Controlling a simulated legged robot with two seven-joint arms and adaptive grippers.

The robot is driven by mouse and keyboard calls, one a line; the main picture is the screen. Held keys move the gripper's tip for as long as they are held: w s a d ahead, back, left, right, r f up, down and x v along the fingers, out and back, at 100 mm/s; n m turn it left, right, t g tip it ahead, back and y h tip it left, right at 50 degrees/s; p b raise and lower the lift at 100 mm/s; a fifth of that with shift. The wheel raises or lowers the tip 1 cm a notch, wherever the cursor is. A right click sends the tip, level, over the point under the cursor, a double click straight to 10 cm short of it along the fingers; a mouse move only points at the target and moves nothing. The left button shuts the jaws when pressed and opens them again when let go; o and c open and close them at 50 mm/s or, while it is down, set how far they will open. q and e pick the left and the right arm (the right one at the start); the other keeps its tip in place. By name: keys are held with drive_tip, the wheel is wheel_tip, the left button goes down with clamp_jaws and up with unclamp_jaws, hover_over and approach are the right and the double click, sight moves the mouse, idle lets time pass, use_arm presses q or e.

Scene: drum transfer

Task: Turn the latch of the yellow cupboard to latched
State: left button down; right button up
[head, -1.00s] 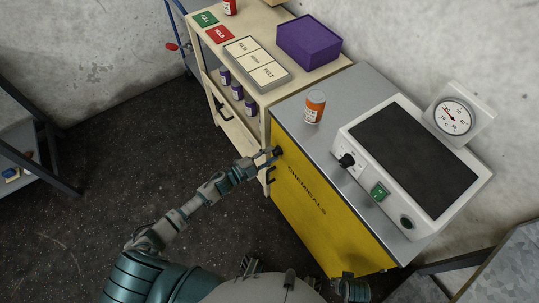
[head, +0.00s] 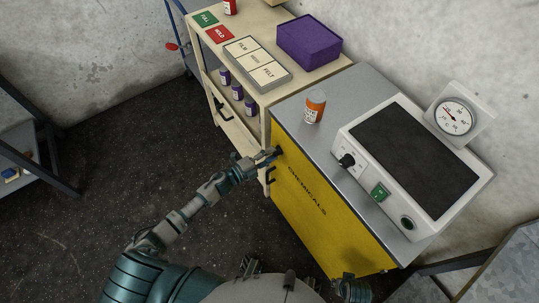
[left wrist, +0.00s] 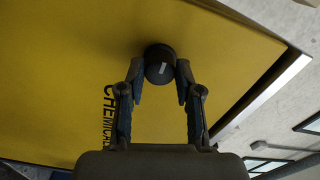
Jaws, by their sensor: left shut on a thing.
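The yellow cupboard (head: 318,217) stands under a grey top, its door lettered CHEMICALS. Its latch is a round black knob (left wrist: 160,64) near the door's upper left corner. A short white mark on the knob's face shows in the left wrist view, slightly tilted from the finger direction. My left gripper (head: 270,155) is at the door. In the left wrist view its two fingertips (left wrist: 160,78) are shut on the knob, one on each side. The knob is mostly hidden by the fingers in the head view.
An orange jar (head: 315,106) and a white device (head: 350,130) with a dark plate stand on the cupboard top. A wooden bench (head: 262,118) with a purple box (head: 309,40) adjoins it.

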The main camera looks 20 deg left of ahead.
use_arm(q)
drive_tip(key=shift+f, duration=0.15)
drive_tip(key=c, duration=0.9)
unclamp_jaws()
drive_tip(key=shift+o, duration=0.6)
drive_tip(key=v, duration=1.2)
drive_tip(key=shift+w, duration=0.1)
